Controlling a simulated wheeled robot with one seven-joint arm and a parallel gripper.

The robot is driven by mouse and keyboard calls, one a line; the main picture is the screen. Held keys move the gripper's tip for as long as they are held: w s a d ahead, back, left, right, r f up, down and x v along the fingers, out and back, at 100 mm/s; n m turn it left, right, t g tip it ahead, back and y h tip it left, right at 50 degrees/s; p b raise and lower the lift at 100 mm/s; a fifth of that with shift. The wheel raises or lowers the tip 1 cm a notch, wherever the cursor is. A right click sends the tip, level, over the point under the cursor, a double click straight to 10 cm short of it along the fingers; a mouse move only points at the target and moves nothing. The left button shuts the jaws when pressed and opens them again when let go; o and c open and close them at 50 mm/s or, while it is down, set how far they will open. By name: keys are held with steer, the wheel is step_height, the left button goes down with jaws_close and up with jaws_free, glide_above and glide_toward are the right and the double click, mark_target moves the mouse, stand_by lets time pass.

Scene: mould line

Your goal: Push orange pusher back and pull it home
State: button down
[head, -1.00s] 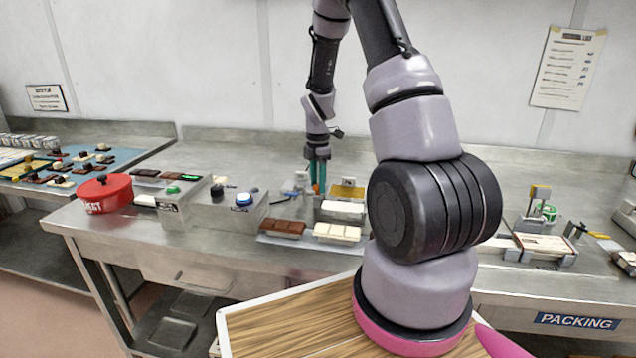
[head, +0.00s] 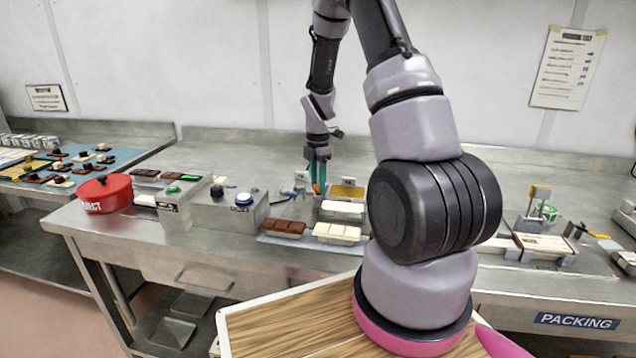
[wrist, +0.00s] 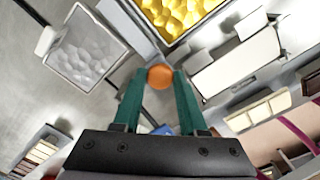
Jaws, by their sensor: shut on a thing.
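The orange pusher (wrist: 160,76) shows as a round orange knob in the wrist view, between the tips of my gripper's green fingers. My gripper (wrist: 159,84) is shut on it. In the head view my gripper (head: 317,188) points down at the back of the bench, with a small bit of orange between the fingers. The rest of the pusher is mostly hidden by the fingers. A tray with a yellow bumpy surface (wrist: 180,14) lies just beyond the knob in the wrist view.
A grey bumpy tray (wrist: 88,48) and a white block (wrist: 237,62) flank the fingers. Brown (head: 283,228) and white (head: 338,233) chocolate bars lie in front on the bench. A button box (head: 232,209) and a red pot (head: 105,193) stand at left.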

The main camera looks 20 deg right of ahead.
steer(key=w+d, duration=0.1)
steer(key=w, duration=0.1)
steer(key=w+d, duration=0.2)
steer(key=w, duration=0.1)
steer(key=w+d, duration=0.1)
steer(key=w, duration=0.1)
steer(key=shift+w+d, duration=0.15)
steer(key=shift+d, duration=0.25)
steer(key=shift+w+d+r, duration=0.1)
steer(key=shift+c, duration=2.2)
jaws_free()
steer(key=shift+w, duration=0.1)
step_height(320, 180, up, 11)
